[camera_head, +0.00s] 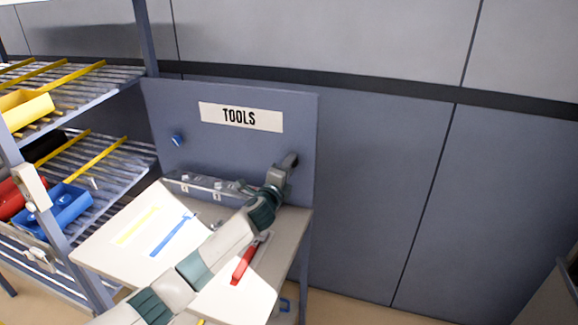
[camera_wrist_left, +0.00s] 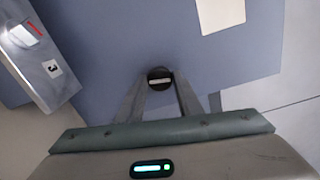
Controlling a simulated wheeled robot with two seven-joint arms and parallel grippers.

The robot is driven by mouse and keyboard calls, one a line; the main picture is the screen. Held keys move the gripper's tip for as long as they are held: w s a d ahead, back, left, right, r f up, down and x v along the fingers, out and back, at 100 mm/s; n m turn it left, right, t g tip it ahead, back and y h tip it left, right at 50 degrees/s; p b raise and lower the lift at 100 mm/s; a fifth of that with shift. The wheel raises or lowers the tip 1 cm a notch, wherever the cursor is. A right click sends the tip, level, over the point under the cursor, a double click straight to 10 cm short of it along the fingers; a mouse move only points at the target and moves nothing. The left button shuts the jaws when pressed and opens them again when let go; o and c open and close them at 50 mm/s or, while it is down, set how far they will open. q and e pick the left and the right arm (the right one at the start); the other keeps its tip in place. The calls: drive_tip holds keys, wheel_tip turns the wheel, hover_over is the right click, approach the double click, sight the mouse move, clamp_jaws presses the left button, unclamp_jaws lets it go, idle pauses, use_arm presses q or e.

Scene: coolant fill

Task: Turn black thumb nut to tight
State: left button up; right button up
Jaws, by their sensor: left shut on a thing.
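The black thumb nut (camera_wrist_left: 160,74) is a dark round knob with a pale bar across it, on the blue-grey tool panel (camera_wrist_left: 215,65). In the left wrist view it sits between the two fingertips of my left gripper (camera_wrist_left: 160,84), which is shut on it. In the head view my left gripper (camera_head: 290,161) reaches the right part of the panel, below and right of the TOOLS sign (camera_head: 240,117). There the gripper largely hides the nut. How tight the nut is cannot be told. My right gripper is not in view.
The bench (camera_head: 115,232) holds a blue tool (camera_head: 172,236) and a red-handled tool (camera_head: 243,264). Left is a shelf with a blue bin (camera_head: 66,211) and a yellow bin (camera_head: 25,110).

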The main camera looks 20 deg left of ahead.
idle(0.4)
use_arm(q)
drive_tip(key=o, duration=1)
drive_tip(key=s+b, duration=0.1)
drive_tip(key=s, duration=0.4)
drive_tip(key=s+b, duration=0.1)
drive_tip(key=s, duration=0.5)
drive_tip(key=s+b, duration=0.2)
drive_tip(key=s, duration=0.4)
drive_tip(key=shift+s+a, duration=0.2)
drive_tip(key=shift+a, duration=0.05)
drive_tip(key=shift+f, duration=0.15)
